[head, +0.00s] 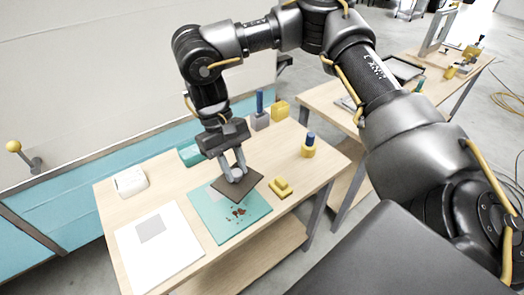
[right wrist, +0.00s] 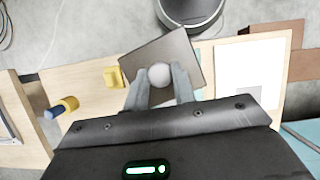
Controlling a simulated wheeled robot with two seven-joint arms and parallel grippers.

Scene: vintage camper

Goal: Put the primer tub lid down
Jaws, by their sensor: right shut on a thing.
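My right gripper (head: 236,170) is shut on the round pale knob of a dark brown-grey square plate, which I take as the primer tub lid (head: 245,189). In the right wrist view, the gripper (right wrist: 160,84) has a finger on either side of the knob, and the lid (right wrist: 183,50) spreads out beyond it. The lid is over the back part of a teal panel (head: 230,230) with dark red flecks. I cannot tell whether it touches the panel. No primer tub can be made out for sure. My left gripper is not in view.
On the wooden table (head: 110,202), a white panel (head: 150,262) with a grey square lies left of the teal one. A yellow block (head: 281,188) is close right of the lid. A blue-handled yellow tool (head: 308,149), a white box (head: 131,181) and a teal box (head: 190,154) stand around.

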